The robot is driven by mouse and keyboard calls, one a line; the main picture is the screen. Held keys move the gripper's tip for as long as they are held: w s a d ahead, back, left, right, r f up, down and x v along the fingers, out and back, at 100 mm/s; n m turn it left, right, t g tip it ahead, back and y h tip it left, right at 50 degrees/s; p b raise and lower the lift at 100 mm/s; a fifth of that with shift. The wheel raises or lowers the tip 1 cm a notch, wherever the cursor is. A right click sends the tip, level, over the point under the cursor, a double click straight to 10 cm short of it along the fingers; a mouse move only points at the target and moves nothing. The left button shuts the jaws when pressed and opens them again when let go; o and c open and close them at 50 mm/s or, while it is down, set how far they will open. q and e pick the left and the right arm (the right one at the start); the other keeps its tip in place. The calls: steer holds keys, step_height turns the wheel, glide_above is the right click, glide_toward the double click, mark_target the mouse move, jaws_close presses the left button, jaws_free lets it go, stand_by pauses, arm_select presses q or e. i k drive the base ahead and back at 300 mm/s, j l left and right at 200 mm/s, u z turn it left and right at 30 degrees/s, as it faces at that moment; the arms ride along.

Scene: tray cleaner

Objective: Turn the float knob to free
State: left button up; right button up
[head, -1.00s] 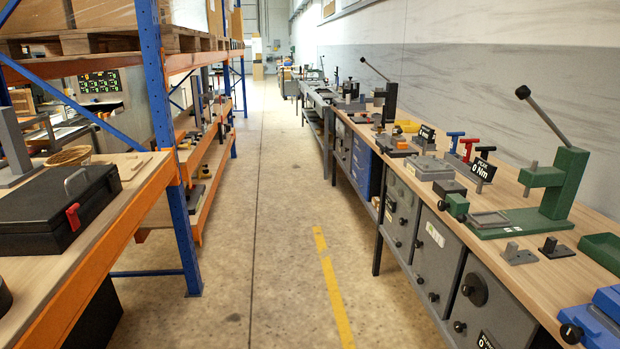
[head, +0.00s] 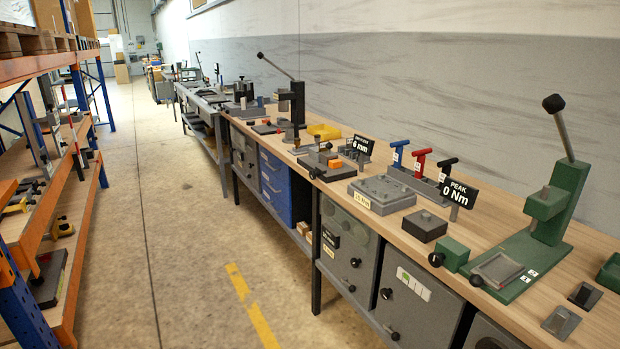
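I cannot make out a marking that identifies the float knob. More black knobs sit on the grey cabinet doors (head: 418,298) below. No label reading "free" is legible. Neither of my grippers is in view.
The wooden bench (head: 395,230) runs along the right wall. It carries a green lever press (head: 555,205), a "PEAK 0 Nm" sign (head: 459,192) and blue drawers (head: 274,188) below. An orange shelf rack (head: 60,230) stands left. The aisle floor (head: 180,220) between is clear.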

mark_target(313, 174)
steer(key=i+j+z, duration=0.1)
steer(key=i+j, duration=0.25)
steer(key=i+j+z, duration=0.1)
steer(key=i+j, duration=0.25)
steer(key=j, duration=0.15)
steer(key=i+j+z, duration=0.15)
steer(key=i+j, duration=0.15)
steer(key=j, duration=0.15)
